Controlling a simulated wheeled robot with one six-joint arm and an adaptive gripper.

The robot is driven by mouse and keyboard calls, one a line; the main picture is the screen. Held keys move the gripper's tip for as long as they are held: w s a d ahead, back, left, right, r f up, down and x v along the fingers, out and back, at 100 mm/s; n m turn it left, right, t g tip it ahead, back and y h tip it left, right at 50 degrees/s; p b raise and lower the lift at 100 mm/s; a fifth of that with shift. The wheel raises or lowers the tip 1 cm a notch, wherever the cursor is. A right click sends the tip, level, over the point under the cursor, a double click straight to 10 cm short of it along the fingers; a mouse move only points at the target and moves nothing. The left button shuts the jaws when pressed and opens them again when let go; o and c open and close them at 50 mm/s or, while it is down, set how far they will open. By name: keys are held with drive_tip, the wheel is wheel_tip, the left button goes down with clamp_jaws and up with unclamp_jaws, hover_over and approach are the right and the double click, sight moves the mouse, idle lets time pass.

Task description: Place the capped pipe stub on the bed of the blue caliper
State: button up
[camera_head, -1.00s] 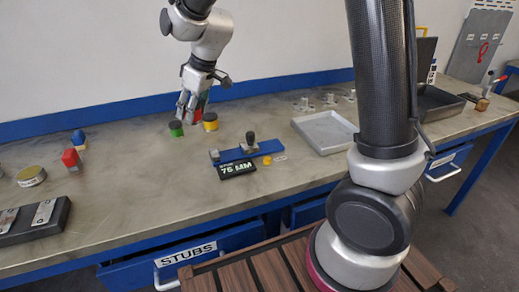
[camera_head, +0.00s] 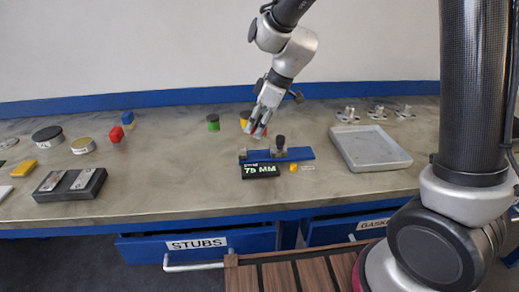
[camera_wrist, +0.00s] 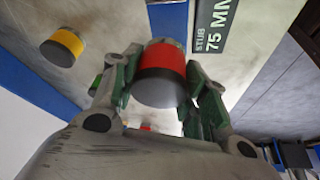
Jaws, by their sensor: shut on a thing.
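My gripper (camera_head: 258,127) is shut on a red pipe stub with dark and grey ends. The red stub (camera_wrist: 168,66) shows between the fingers in the wrist view; in the head view only a bit of red (camera_head: 265,132) shows beside the fingers. The blue caliper (camera_head: 299,154) lies on the bench just in front of the gripper, with dark and grey jaw blocks on its bar. Part of its blue bar (camera_wrist: 168,22) shows beyond the stub in the wrist view. I cannot tell the exact gap between stub and caliper.
A 75 MM display (camera_head: 260,171) stands at the caliper's front. A green stub (camera_head: 213,122) and a yellow stub (camera_head: 245,118) stand behind and left. A yellow knob (camera_head: 293,168) lies in front. A grey tray (camera_head: 370,148) is to the right.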

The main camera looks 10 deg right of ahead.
wheel_tip(320, 180, down, 7)
drive_tip(key=shift+f, duration=0.1)
idle(0.4)
drive_tip(key=o, duration=1.2)
drive_tip(key=shift+f, duration=0.1)
drive_tip(key=shift+o, duration=0.2)
drive_tip(key=v, duration=1.2)
drive_tip(key=s+d+r+m+t+h, duration=0.1)
drive_tip(key=s+d+r+m, duration=0.2)
drive_tip(key=s+d, duration=0.4)
drive_tip(key=s+d+r+m+h, duration=0.1)
drive_tip(key=s+d+r+m, duration=0.2)
drive_tip(key=s+d+m, duration=0.3)
drive_tip(key=s+d+r+m+t+h, duration=0.1)
drive_tip(key=s+d+r+m+h, duration=0.1)
drive_tip(key=s+d, duration=0.7)
drive_tip(key=d+r+m, duration=0.1)
drive_tip(key=d+m, duration=0.1)
drive_tip(key=d, duration=0.1)
drive_tip(key=shift+r+m+t, duration=0.25)
drive_tip(key=shift+m+t, duration=0.05)
